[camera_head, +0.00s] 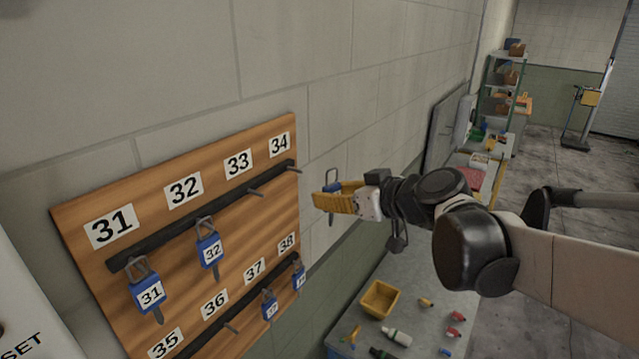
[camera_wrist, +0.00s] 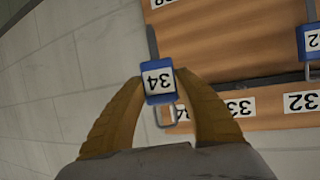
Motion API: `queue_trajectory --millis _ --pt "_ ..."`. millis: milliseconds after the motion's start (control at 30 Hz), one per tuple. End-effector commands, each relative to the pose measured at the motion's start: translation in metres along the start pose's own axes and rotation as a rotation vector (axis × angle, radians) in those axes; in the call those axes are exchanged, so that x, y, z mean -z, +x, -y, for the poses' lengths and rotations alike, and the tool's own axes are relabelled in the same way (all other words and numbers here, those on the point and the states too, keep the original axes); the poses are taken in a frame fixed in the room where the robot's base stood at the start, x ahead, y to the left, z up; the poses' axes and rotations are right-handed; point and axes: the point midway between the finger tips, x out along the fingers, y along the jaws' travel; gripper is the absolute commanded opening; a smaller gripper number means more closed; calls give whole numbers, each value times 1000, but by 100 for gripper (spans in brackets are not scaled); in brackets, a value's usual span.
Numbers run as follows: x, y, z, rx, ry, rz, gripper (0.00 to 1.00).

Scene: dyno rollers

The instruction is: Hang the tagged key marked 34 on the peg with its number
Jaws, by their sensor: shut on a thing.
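My gripper (camera_head: 325,200) is shut on the blue tag of the key marked 34 (camera_wrist: 160,83). The key's wire loop (camera_wrist: 166,117) extends below the tag there, overlapping the 34 label in the picture. In the head view the loop (camera_head: 333,175) points up, just right of the board. The peg under label 34 (camera_head: 291,168) is bare, left of my gripper and apart from it. The 34 label (camera_head: 279,145) is at the board's upper right.
The wooden board (camera_head: 150,200) hangs on a block wall. Keys hang on pegs 31 (camera_head: 147,291), 32 (camera_head: 209,250), 37 (camera_head: 270,308) and 38 (camera_head: 299,279). Peg 33 (camera_head: 256,193) and peg 36 (camera_head: 232,328) are bare. A bench (camera_head: 425,275) with a yellow bin and bottles lies below.

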Motion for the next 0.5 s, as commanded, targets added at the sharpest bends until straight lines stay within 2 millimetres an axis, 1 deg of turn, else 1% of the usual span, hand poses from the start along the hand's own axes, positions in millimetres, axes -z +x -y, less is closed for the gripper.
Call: queue_trajectory --millis 500 --pt "8 32 9 1 -1 0 6"
